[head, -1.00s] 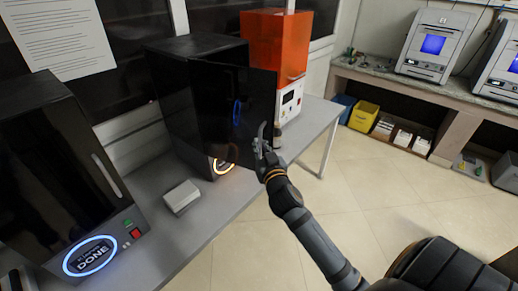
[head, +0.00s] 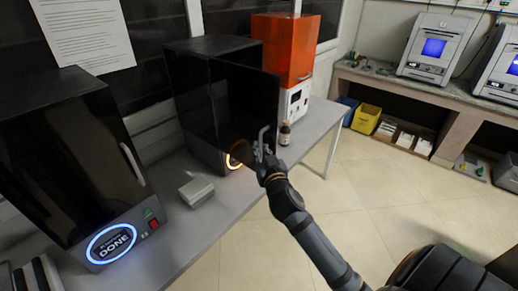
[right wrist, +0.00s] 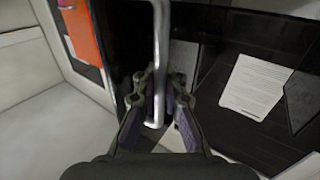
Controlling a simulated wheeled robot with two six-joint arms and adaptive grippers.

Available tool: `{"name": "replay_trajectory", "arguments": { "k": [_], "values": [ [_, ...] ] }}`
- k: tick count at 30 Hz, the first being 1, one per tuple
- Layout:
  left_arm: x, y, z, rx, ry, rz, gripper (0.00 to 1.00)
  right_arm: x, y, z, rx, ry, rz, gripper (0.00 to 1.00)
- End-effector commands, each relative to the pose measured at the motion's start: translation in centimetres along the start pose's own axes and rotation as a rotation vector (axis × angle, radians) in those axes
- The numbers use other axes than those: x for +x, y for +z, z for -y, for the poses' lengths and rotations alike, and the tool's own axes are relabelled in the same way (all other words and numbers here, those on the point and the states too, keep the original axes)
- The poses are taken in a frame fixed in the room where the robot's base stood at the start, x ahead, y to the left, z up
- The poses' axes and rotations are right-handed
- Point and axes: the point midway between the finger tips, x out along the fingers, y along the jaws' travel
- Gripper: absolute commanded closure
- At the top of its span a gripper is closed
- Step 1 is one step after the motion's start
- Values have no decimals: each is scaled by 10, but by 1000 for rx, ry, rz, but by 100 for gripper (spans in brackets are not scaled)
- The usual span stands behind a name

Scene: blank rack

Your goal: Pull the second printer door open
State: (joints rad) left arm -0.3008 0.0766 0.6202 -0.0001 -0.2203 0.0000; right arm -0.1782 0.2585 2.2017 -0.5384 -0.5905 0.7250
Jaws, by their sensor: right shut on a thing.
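The second printer (head: 190,100) is a black box on the grey bench, with a glowing ring low on its front. Its dark glossy door (head: 240,105) stands partly open, its free edge out from the body. My right gripper (head: 263,148) is at that free edge, shut on the pale metal door handle (head: 265,131). In the right wrist view the handle (right wrist: 161,60) runs upright between my right gripper's two fingers (right wrist: 160,105). My left gripper is not in view.
The first printer (head: 50,140), with a lit "DONE" ring, stands at the left. A small grey box (head: 196,191) lies on the bench (head: 232,200) between the printers. A small bottle (head: 285,134) and an orange-topped machine (head: 285,45) are beyond the door. Open floor lies right of the bench.

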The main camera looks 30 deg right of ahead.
Motion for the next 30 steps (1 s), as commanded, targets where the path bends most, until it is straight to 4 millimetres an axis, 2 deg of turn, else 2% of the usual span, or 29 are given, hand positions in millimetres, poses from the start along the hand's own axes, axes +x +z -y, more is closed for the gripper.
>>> {"name": "replay_trajectory", "arguments": {
  "k": [2,3,6,16,24,30],
  "values": [
    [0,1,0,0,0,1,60,0,2,0,-1,2,4,100],
    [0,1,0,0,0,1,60,0,2,-1,-1,2,4,92],
    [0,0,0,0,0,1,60,0,2,0,0,2,4,81],
    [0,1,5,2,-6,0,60,-5,2,0,0,1,3,81],
    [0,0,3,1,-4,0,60,-54,2,-1,0,1,5,81],
    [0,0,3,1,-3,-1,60,-76,1,-2,1,2,3,81]
  ]
}}
